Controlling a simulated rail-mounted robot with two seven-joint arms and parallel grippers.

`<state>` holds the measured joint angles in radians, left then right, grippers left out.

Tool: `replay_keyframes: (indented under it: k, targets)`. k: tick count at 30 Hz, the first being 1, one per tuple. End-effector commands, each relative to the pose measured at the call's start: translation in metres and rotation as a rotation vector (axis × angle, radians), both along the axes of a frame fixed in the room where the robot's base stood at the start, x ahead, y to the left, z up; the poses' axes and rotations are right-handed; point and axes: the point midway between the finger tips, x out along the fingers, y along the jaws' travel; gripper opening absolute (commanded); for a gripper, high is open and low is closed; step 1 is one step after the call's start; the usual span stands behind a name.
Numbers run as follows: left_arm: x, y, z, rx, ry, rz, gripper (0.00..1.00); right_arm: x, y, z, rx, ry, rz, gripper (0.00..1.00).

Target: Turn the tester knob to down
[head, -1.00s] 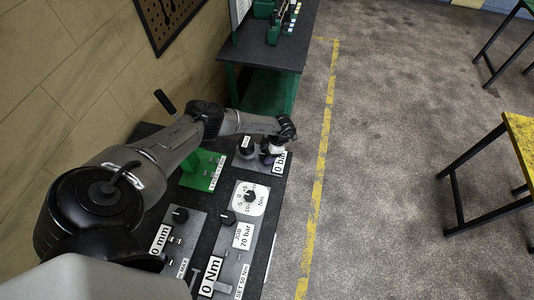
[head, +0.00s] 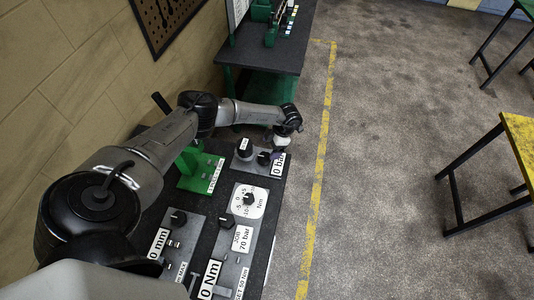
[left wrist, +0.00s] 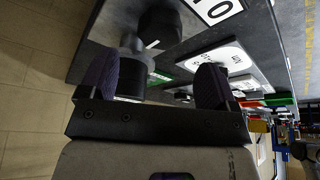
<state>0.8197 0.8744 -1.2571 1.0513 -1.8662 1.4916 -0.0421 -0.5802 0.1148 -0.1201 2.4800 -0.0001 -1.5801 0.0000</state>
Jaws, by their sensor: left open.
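A grey panel with a "0 bar" label (head: 278,165) lies at the far end of the dark bench. It carries a small black knob (head: 264,158) beside the label and a larger black knob (head: 244,149) to its left. I cannot tell for sure which is the tester knob. My left gripper (head: 277,152) is just above and beside the small knob, with its fingers pointing down at the panel. In the left wrist view the dark fingers are apart and my left gripper (left wrist: 157,72) is open. A black knob (left wrist: 160,26) shows beyond them. My right gripper is out of view.
Nearer on the bench are a round-dial Nm panel (head: 248,201), a "70 bar" panel (head: 242,237), a "0 mm" panel (head: 158,243) and a green stand (head: 199,172). A wall is on the left. Open floor (head: 400,150) lies to the right.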

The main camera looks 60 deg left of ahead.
Motion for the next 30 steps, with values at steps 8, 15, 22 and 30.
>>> replay_keyframes:
  k: [8, 15, 22, 30]
  targets:
    - [0.019, -0.004, 0.045, 0.001, -0.002, -0.001, 0.83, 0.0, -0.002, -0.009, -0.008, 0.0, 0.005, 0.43]
    - [0.027, -0.006, 0.066, 0.0, -0.001, 0.0, 0.83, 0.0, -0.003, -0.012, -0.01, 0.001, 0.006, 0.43]
    - [0.028, -0.006, 0.071, 0.0, 0.0, 0.001, 0.83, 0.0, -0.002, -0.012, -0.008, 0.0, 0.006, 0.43]
    - [0.028, -0.006, 0.07, 0.0, 0.0, 0.001, 0.83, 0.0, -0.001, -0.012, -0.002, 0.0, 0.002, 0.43]
